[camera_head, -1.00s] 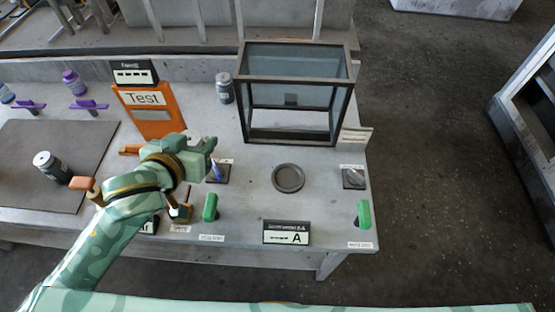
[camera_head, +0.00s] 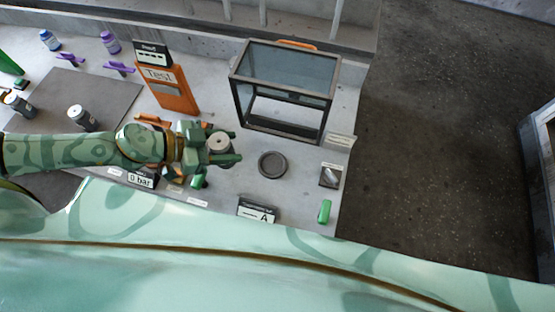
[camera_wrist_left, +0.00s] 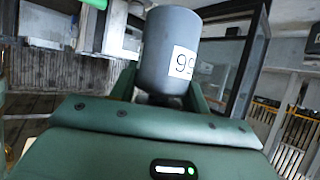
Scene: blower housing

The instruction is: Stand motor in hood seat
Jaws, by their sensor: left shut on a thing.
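My left gripper (camera_head: 222,149) is shut on a grey cylindrical motor (camera_head: 219,142), with its pale round top showing between the jaws. In the left wrist view the motor (camera_wrist_left: 165,50) stands between the fingers, with a white label reading 99 in part. The hood (camera_head: 285,90) is a dark-framed glass box at the back right of the table. The gripper with the motor is in front of the hood and to its left, apart from it. A seat inside the hood cannot be made out. My right gripper is not in view.
A dark round dish (camera_head: 272,164) lies in front of the hood, just right of my left gripper. A switch plate (camera_head: 330,176), a green handle (camera_head: 324,211) and a sign marked A (camera_head: 257,210) are nearby. An orange Test stand (camera_head: 172,88) is behind the gripper. Two cans are on the left.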

